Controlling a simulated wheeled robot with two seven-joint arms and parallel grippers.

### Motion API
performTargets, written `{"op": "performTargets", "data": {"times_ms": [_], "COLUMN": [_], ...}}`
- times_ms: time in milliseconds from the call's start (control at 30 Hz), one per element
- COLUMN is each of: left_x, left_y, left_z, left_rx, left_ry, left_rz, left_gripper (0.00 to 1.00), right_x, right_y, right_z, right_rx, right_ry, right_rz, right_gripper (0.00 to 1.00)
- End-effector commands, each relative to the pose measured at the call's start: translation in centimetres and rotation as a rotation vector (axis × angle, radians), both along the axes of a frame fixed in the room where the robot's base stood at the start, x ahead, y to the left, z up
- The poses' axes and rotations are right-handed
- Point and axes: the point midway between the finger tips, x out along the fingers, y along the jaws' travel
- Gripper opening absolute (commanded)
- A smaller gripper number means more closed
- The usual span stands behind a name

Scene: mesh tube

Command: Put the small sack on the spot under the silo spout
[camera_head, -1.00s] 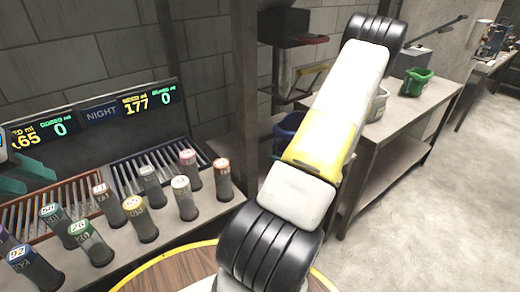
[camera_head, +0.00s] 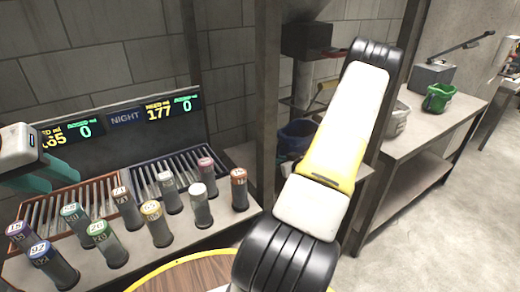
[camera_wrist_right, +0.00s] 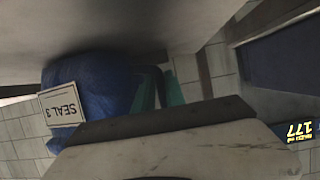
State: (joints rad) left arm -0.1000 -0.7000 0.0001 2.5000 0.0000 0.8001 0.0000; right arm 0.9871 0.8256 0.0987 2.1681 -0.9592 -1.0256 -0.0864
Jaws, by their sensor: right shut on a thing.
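My left gripper (camera_head: 52,175), with teal fingers apart, hangs at the left edge, empty. A dark box-like hopper (camera_head: 306,38) is on the back wall; I cannot make out a spout or the spot under it.
Several labelled vials (camera_head: 160,225) stand before slatted racks (camera_head: 80,205) and a lit display (camera_head: 125,118). A blue container (camera_head: 296,136) is behind my right arm. The floor at right (camera_head: 450,235) is clear.

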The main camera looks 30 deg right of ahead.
Motion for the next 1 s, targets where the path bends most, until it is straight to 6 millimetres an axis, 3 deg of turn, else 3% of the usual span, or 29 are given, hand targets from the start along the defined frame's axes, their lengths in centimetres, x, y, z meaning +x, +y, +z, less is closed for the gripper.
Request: {"op": "performTargets", "data": {"times_ms": [367, 400, 500, 533, 833, 1000], "left_x": [0.0, 0.0, 0.0, 0.0, 0.0, 0.0], "left_y": [0.0, 0.0, 0.0, 0.0, 0.0, 0.0], "left_z": [0.0, 0.0, 0.0, 0.0, 0.0, 0.0], "left_rx": [0.000, 0.000, 0.000, 0.000, 0.000, 0.000], "left_ry": [0.000, 0.000, 0.000, 0.000, 0.000, 0.000], "left_rz": [0.000, 0.000, 0.000, 0.000, 0.000, 0.000], "left_gripper": [0.36, 0.36, 0.36, 0.36, 0.36, 0.36], "right_x": [0.0, 0.0, 0.0, 0.0, -0.1, -1.9], "right_y": [0.0, 0.0, 0.0, 0.0, 0.0, -0.2], "right_z": [-0.4, -0.4, -0.4, -0.4, -0.3, 0.4], "right_rx": [-0.002, -0.002, -0.002, -0.002, -0.001, -0.001], "right_ry": [-0.001, -0.001, -0.001, -0.001, -0.001, 0.000], "right_rz": [0.001, 0.001, 0.001, 0.001, 0.000, -0.002], "right_gripper": [0.00, 0.19, 0.39, 0.41, 0.41, 0.41]}}
